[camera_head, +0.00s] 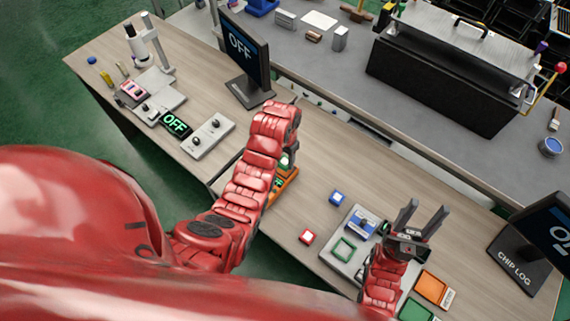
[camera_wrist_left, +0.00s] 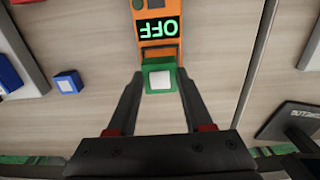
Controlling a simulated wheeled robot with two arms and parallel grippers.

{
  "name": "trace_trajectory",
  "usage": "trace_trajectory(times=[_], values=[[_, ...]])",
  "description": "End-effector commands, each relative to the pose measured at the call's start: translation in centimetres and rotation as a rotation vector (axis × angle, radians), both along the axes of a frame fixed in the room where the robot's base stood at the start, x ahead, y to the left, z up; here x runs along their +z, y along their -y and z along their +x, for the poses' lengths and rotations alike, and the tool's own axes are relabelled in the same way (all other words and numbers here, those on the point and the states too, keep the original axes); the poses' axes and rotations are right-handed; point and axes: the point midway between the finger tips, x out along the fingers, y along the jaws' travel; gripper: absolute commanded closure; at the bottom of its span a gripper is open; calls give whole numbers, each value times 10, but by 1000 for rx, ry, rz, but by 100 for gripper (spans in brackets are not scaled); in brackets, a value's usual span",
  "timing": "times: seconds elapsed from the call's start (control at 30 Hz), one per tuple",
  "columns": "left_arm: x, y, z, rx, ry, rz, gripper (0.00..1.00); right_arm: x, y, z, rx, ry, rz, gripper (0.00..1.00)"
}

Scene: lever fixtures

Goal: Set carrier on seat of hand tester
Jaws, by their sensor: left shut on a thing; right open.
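The carrier is a small green square block with a white top piece, and it shows in the left wrist view (camera_wrist_left: 159,65). My left gripper (camera_wrist_left: 159,82) is shut on its two sides. The hand tester (camera_wrist_left: 158,14) is an orange device with a display reading OFF. The carrier is at the near end of the tester; I cannot tell whether it touches the seat or is just above it. In the head view my left arm partly hides the orange tester (camera_head: 287,183) and the carrier (camera_head: 285,162).
A blue block (camera_head: 337,198) and a red block (camera_head: 306,237) lie loose on the wooden table. Orange (camera_head: 432,288) and green (camera_head: 415,311) trays are at the lower right. A monitor (camera_head: 245,58) reading OFF stands behind my left arm. Bare table lies between tester and blue block.

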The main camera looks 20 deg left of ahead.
Motion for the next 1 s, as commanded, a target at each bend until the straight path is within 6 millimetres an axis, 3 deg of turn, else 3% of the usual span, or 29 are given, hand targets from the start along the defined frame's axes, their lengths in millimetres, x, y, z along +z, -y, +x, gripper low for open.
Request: trace_trajectory(times=[0.17,0.4,0.83,0.87,1.0], values=[[-2,0,5,0,2,0,100,8,0,0,0,0,0,50],[-29,-1,4,1,-2,1,100,26,0,0,0,0,0,50],[-40,-1,4,1,2,0,100,21,0,0,0,0,0,50],[-38,-1,4,1,2,0,44,23,0,0,0,0,0,50],[-38,-1,4,1,2,0,19,23,0,0,0,0,0,50]])
